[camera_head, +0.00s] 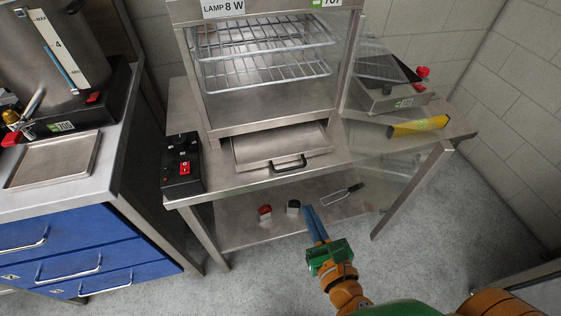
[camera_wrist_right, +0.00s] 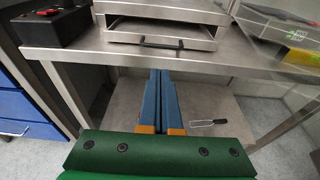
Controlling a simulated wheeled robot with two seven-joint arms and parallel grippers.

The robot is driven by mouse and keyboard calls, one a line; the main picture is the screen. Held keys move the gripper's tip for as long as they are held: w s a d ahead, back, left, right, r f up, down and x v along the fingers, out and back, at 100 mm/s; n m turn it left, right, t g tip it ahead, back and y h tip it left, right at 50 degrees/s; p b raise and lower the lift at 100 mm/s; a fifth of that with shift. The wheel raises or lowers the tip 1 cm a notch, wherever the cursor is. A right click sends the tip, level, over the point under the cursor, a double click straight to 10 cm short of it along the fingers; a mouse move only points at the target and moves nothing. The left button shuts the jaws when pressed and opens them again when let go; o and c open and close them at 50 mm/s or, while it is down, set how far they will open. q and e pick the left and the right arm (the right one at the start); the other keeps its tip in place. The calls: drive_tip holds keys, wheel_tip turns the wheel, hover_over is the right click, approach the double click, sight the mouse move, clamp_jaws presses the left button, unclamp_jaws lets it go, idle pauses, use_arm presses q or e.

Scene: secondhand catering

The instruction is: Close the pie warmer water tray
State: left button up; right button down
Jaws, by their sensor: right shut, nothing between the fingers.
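The pie warmer (camera_head: 265,125) stands on a steel table, with two wire racks inside. Its water tray (camera_head: 255,149), a shallow steel drawer with a dark handle (camera_head: 289,163), sticks out of the slot below the cabinet. In the right wrist view the tray front (camera_wrist_right: 150,39) and its handle (camera_wrist_right: 160,43) show at the top. My right gripper (camera_head: 314,220) is shut and empty, its blue fingers pointing toward the table, in front of and below the tray handle, apart from it. My left gripper is not in view.
A black control box (camera_head: 181,164) with a red switch stands left of the tray. Blue drawers (camera_head: 75,250) stand left.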

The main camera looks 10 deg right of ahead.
sight(290, 170)
drive_tip(key=p+x, duration=0.1)
drive_tip(key=x, duration=1.1)
drive_tip(key=shift+w+d+r, duration=0.1)
drive_tip(key=shift+r, duration=0.05)
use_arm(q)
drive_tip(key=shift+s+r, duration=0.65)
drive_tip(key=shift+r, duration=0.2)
use_arm(e)
drive_tip(key=shift+w, duration=0.1)
